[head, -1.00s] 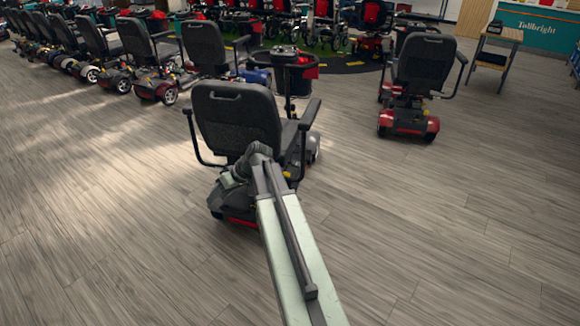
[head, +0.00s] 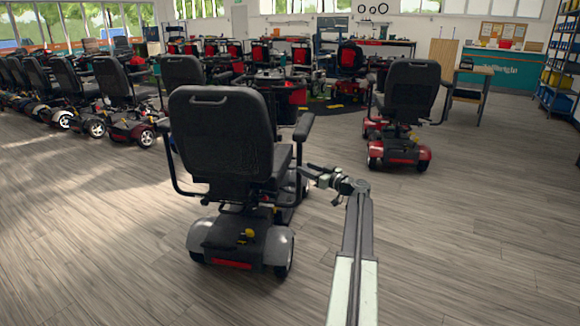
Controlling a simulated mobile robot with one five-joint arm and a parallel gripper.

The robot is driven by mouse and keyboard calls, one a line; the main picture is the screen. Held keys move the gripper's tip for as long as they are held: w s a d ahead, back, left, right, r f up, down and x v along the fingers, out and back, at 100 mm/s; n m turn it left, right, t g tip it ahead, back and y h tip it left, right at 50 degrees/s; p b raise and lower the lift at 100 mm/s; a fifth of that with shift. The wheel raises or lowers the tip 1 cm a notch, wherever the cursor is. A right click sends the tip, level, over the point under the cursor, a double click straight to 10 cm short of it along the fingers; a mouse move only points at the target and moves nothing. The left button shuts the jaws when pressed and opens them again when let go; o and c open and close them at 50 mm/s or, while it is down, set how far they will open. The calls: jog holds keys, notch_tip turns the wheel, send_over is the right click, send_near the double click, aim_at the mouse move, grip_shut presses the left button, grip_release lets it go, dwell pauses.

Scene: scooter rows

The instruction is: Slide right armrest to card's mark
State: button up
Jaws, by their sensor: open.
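The nearest scooter (head: 225,150) stands with its black seat back toward me, left of centre. Its right armrest (head: 304,127) is a black pad on the seat's right side, with a bracket running down beside the seat. Its left armrest (head: 180,180) shows as a thin black loop. My gripper (head: 308,172) is at the end of my arm, just right of the seat and below the right armrest pad. It is open, and I see nothing held in it. Whether it touches the bracket I cannot tell. I cannot make out a card or a mark.
A second scooter (head: 408,110) with red wheel covers stands to the right, farther off. A row of scooters (head: 75,85) lines the left. The floor (head: 480,240) at the right front is clear.

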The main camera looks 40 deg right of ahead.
jog(key=w, duration=0.7)
jog(key=shift+w+a, duration=0.25)
jog(key=shift+a, duration=0.1)
jog(key=shift+c, duration=0.3)
grip_shut()
dwell(0.6)
